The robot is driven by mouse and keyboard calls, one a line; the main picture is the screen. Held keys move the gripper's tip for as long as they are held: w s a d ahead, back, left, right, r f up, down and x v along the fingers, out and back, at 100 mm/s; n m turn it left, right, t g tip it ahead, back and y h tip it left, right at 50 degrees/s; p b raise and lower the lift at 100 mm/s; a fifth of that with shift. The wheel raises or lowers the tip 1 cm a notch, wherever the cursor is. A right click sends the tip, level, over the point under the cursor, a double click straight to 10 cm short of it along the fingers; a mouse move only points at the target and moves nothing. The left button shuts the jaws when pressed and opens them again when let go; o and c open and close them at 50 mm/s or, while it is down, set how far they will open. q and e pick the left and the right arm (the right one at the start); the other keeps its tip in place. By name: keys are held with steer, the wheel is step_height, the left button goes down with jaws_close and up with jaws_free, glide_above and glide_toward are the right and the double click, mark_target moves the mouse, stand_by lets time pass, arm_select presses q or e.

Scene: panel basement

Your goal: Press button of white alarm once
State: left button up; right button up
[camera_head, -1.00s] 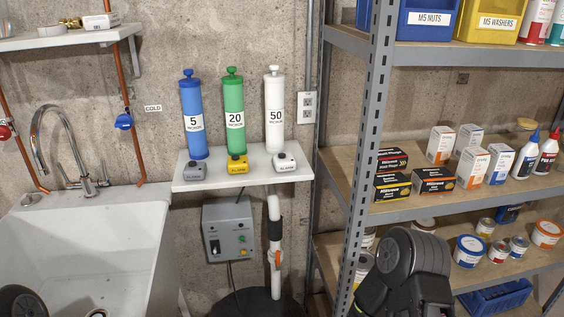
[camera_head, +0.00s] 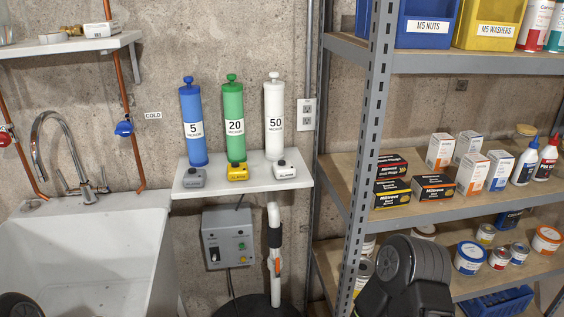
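Dark arm parts of mine show at the lower right and the lower left corner. Neither gripper's fingers are in view, and nothing touches the white alarm.
A green cylinder (camera_head: 234,120) and a blue cylinder (camera_head: 193,125) stand behind the other alarms. A grey control box (camera_head: 229,238) and a white pipe lie below the shelf. A metal rack (camera_head: 360,170) with boxes and bottles stands at right, a white sink (camera_head: 85,255) at left.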

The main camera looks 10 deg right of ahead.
jaws_close()
stand_by(1.5)
